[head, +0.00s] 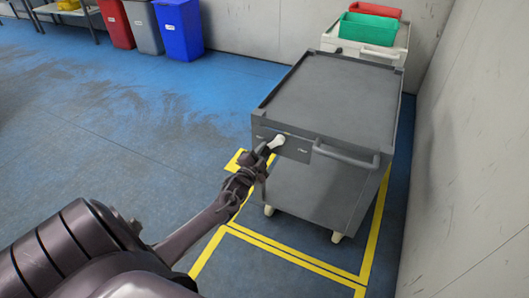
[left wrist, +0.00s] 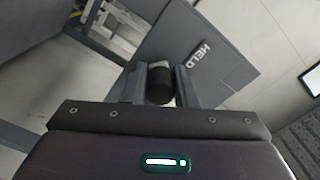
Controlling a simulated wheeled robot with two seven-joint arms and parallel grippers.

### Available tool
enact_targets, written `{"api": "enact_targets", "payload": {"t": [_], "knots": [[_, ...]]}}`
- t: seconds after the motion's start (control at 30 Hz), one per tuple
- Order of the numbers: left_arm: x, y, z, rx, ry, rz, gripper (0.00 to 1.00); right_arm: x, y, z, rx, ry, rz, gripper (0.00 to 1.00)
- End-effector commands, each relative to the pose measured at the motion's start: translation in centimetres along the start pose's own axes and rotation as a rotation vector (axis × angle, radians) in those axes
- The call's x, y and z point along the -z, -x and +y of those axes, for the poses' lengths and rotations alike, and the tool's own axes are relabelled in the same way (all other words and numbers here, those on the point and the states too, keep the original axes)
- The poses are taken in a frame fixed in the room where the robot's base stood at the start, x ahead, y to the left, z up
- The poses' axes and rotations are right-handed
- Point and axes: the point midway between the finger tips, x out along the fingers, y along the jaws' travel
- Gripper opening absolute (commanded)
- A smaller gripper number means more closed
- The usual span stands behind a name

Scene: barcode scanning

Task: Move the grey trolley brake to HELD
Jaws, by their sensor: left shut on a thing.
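The grey trolley (head: 338,95) stands at right centre in the head view. Its brake lever (head: 278,141) is on the front panel, with a pale part showing beside my gripper. My left gripper (head: 264,151) is at the lever, on its near left side. In the left wrist view the gripper (left wrist: 160,88) is shut on the lever's dark knob (left wrist: 160,84), which sits between both fingers. The lever's pivot is mostly hidden. My right gripper is out of view.
A push handle (head: 345,155) juts from the trolley front. Yellow floor lines (head: 290,257) surround it. Behind stands a white trolley (head: 333,37) with a green bin (head: 367,28) and a red bin (head: 375,10). A wall is close on the right; the blue floor at left is open.

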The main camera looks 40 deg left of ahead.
Motion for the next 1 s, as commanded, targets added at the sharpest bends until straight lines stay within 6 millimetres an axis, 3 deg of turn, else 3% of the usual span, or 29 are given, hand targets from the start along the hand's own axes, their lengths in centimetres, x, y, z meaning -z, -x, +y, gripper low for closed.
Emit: {"api": "enact_targets", "payload": {"t": [0.33, 0.37, 0.5, 0.77, 1.0], "knots": [[-0.5, -0.1, -0.7, 0.013, -0.012, -0.01, 0.0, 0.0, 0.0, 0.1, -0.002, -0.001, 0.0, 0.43], [-0.5, -0.1, -0.7, 0.013, -0.012, -0.01, 0.29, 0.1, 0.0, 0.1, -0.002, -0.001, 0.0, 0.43], [-0.4, -0.1, -0.7, 0.011, -0.01, -0.009, 0.45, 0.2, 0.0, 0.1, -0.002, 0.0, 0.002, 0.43], [-0.2, 0.0, -0.4, 0.007, -0.006, -0.006, 0.45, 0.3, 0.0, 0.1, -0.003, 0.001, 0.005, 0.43], [-0.2, 3.0, -0.5, 0.005, -0.006, -0.007, 0.45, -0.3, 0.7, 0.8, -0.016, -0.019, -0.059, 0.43]]}}
